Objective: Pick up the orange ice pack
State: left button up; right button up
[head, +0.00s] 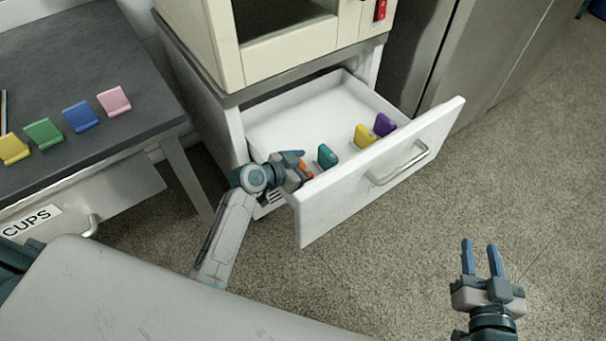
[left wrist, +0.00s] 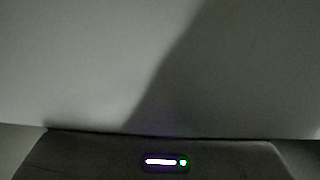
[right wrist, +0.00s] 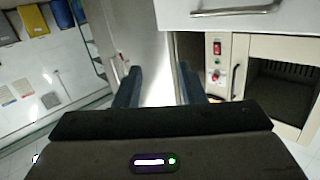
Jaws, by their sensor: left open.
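The orange ice pack (head: 306,170) lies in the open white drawer (head: 432,124), near its left front corner. My left gripper (head: 297,162) is at that corner, over the drawer's left end, with its jaws open. It partly hides the orange pack, and I cannot tell whether the fingers touch it. The left wrist view shows only a pale drawer surface (left wrist: 110,70) close up, with no pack or fingers visible. My right gripper (head: 482,258) is open and empty above the floor at the right; its fingers also show apart in the right wrist view (right wrist: 158,88).
A teal pack (head: 327,156), a yellow pack (head: 365,135) and a purple pack (head: 384,124) stand along the drawer's front. A cream machine (head: 280,40) sits above the drawer. A dark table (head: 60,75) with several coloured clips is at the left. The floor right of the drawer is clear.

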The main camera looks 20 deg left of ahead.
pick_arm(q)
jog(key=c, duration=1.1)
